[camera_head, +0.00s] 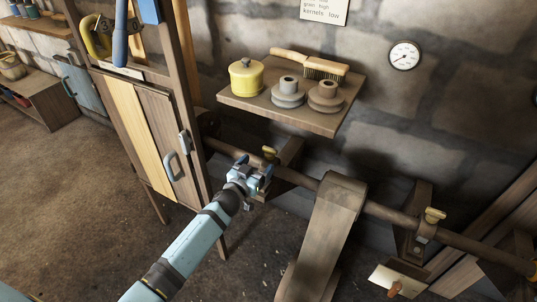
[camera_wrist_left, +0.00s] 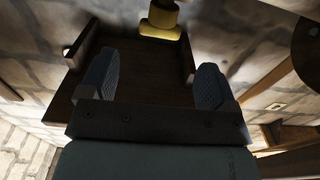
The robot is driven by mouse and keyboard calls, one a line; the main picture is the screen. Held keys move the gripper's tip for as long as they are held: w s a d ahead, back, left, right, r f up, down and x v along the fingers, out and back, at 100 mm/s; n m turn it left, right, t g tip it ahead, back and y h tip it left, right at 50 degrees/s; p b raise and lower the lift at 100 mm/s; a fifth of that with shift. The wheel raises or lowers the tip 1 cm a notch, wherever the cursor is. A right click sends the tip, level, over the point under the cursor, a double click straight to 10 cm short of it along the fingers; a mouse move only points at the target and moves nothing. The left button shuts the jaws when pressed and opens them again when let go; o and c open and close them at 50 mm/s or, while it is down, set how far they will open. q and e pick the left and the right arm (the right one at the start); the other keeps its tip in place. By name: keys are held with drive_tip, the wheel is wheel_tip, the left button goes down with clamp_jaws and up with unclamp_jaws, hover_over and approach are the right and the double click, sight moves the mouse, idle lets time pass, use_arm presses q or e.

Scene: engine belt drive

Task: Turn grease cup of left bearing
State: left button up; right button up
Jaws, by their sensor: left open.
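The brass-yellow grease cup (camera_head: 270,153) of the left bearing stands on its bracket beside the shaft (camera_head: 305,181), left of the belt. My left gripper (camera_head: 262,175) is just in front of and below the cup in the head view. In the left wrist view, the two blue pads of the open gripper (camera_wrist_left: 154,80) are spread apart with nothing between them. The yellow cup (camera_wrist_left: 163,20) shows beyond the fingertips at the top edge, apart from them. My right gripper is in neither view.
A wide belt (camera_head: 325,235) hangs over the shaft right of my gripper. A second brass cup (camera_head: 434,215) sits on the right bearing. A wall shelf (camera_head: 320,122) with a yellow pot, pulleys and a brush is above. A wooden cabinet (camera_head: 150,140) stands close left.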

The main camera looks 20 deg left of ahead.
sight(268, 151)
use_arm(q)
drive_tip(key=w, duration=0.4)
drive_tip(key=w+b, duration=0.1)
drive_tip(key=w, duration=0.1)
drive_tip(key=shift+w+d, duration=0.15)
drive_tip(key=shift+d, duration=0.2)
drive_tip(key=shift+w, duration=0.55)
drive_tip(key=shift+w+d, duration=0.1)
drive_tip(key=c, duration=0.9)
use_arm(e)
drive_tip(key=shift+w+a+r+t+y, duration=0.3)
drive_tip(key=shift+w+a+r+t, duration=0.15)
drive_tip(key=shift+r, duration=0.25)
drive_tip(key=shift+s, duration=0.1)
